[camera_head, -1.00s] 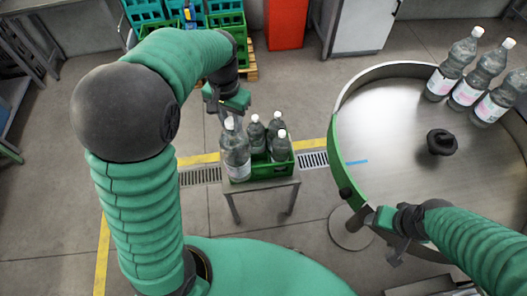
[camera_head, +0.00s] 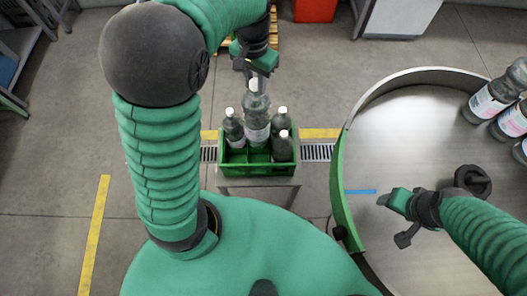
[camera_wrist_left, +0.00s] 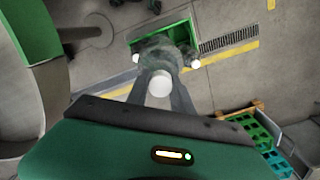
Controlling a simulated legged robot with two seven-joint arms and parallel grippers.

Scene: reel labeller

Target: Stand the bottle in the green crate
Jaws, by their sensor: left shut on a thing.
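A large clear bottle (camera_head: 256,118) with a white cap is upright over the middle of the green crate (camera_head: 232,170). My left gripper (camera_head: 255,76) is shut on it near the cap. In the left wrist view, the cap (camera_wrist_left: 160,83) lies between the fingers of the left gripper (camera_wrist_left: 160,92), with the crate (camera_wrist_left: 178,31) beyond. Smaller bottles stand in the crate at left (camera_head: 233,129), back right (camera_head: 281,119) and front right (camera_head: 282,148). The held bottle's base is hard to place in depth. My right gripper (camera_head: 396,220) is over the round table; its jaw gap is unclear.
The crate sits on a small metal stand (camera_head: 283,183). The round metal table (camera_head: 400,130) is at right, with several bottles (camera_head: 490,101) near its far right edge and a dark knob (camera_head: 472,180). A red bin (camera_head: 314,10) stands behind. The floor left of the stand is clear.

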